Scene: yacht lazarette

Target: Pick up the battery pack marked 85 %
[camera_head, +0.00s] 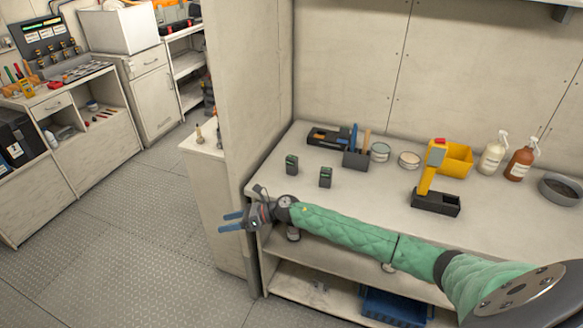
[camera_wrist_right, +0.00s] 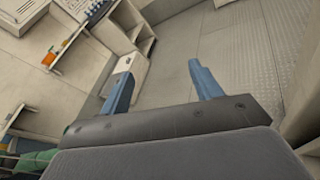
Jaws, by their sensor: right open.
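Two small dark green battery packs stand upright on the workbench: a left one (camera_head: 291,164) and a right one (camera_head: 325,177). Their markings are too small to read, so I cannot tell which one is marked 85 %. My right gripper (camera_head: 226,222) hangs off the bench's left end, over the floor, to the left of and nearer than both packs. Its blue fingers are apart and empty; they also show in the right wrist view (camera_wrist_right: 160,70), with only floor and furniture beyond. My left gripper is in neither view.
The workbench (camera_head: 380,210) also holds a black device (camera_head: 328,138), a tool holder (camera_head: 355,159), two round tins, a yellow bin (camera_head: 454,160), a yellow-handled tool in a black base (camera_head: 436,202), two spray bottles and a round dish (camera_head: 560,188). A partition wall (camera_head: 250,90) rises at the bench's left end.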

